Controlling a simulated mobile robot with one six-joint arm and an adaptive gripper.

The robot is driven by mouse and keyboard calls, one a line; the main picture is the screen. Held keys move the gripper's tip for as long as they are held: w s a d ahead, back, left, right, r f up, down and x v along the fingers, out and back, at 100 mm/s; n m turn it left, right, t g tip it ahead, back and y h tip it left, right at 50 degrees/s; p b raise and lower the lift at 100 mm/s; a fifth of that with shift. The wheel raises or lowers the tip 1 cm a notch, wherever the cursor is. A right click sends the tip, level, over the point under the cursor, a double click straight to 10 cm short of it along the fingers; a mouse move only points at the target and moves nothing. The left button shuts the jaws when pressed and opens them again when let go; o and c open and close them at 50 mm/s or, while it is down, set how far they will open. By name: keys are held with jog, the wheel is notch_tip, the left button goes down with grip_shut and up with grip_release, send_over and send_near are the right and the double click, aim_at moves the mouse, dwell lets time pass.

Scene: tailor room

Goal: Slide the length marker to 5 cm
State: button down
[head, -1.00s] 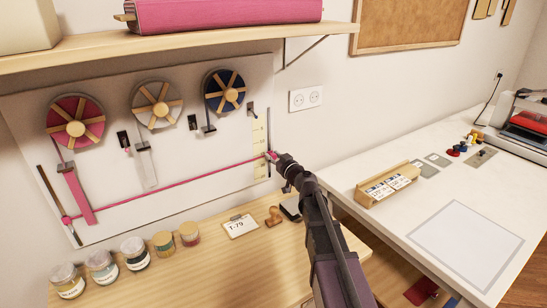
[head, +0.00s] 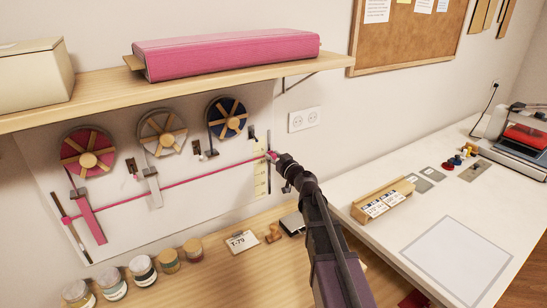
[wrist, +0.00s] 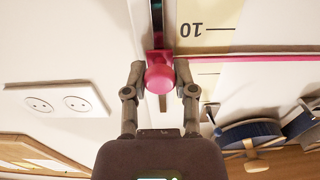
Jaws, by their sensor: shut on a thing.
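The length marker is a pink knob (wrist: 159,78) on a dark upright rail (wrist: 157,20) beside a cream scale strip (wrist: 215,15). My gripper (head: 273,156) is shut on the knob; in the wrist view its two fingers (wrist: 159,77) press it from both sides. The printed "10" (wrist: 191,29) appears upside down just beyond the knob. A pink ribbon (head: 170,186) runs from the marker across the board to a slanted dark rod (head: 70,225) at left. In the head view, the strip (head: 260,183) lies mostly below the marker; its numbers are too small to read.
Red, cream and blue spools (head: 226,116) hang on the board. Above is a shelf (head: 100,91) with a pink fabric roll (head: 230,55). A wall socket (head: 303,120) is right of the rail. Jars (head: 143,270) and a tag (head: 242,240) stand on the table below.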

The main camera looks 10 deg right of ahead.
jog(key=shift+r+p, duration=0.95)
jog(key=shift+r, duration=0.3)
jog(key=shift+c, duration=2.1)
grip_release()
jog(key=shift+w+f, duration=0.1)
jog(key=v, duration=1.2)
